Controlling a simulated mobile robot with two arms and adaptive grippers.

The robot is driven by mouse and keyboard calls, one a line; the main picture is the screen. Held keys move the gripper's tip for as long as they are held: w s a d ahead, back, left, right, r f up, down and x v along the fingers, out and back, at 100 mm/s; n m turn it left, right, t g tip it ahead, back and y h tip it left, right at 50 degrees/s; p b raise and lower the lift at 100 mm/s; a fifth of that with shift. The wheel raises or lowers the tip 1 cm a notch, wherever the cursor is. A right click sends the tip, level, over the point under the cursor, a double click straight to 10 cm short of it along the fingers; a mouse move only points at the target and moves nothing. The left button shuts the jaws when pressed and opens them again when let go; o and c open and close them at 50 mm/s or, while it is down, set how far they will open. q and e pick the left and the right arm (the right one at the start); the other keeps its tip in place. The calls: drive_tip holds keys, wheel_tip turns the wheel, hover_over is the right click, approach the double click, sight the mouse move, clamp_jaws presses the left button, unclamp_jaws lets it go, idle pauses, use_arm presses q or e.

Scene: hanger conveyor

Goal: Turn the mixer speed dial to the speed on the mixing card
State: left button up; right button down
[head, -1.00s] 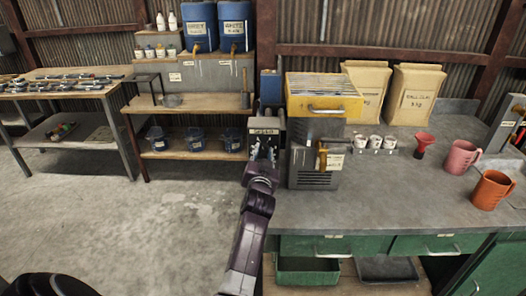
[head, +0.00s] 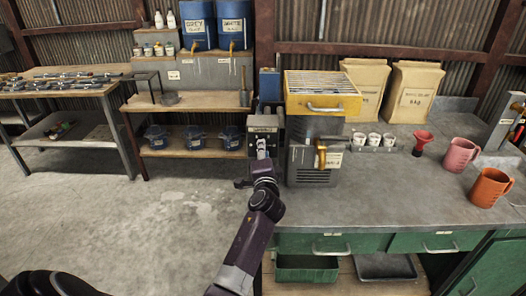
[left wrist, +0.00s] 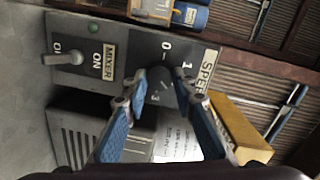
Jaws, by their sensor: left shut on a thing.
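The mixer panel (left wrist: 110,45) fills the upper left of the left wrist view, tilted. It bears a toggle switch (left wrist: 62,59) beside ON and OFF lettering and a SPEED label. The dark speed dial (left wrist: 160,88) sits amid the digits 0, 1 and 3; its pointer and the other marks are hidden or unclear. My left gripper (left wrist: 161,78) is shut on the dial, one blue-padded finger on each side. In the head view the gripper (head: 262,149) is in front of the grey panel box (head: 264,127). A white card (left wrist: 176,140) shows small text that I cannot read.
A grey machine with a yellow grille top (head: 322,95) stands right of the panel on the grey bench (head: 400,200). White cups (head: 373,140), a red funnel (head: 422,143) and pink (head: 460,155) and orange (head: 490,187) jugs stand farther right. Floor left of the bench is clear.

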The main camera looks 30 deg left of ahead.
use_arm(q)
drive_tip(key=shift+m+y+p, duration=0.5)
drive_tip(key=shift+m+p, duration=0.2)
drive_tip(key=shift+m, duration=3.9)
drive_tip(key=shift+t, duration=0.3)
drive_tip(key=o, duration=1.2)
drive_tip(key=shift+w, duration=0.1)
drive_tip(key=shift+c, duration=0.2)
drive_tip(key=shift+f, duration=0.1)
drive_tip(key=shift+d, duration=0.1)
drive_tip(key=v, duration=1.2)
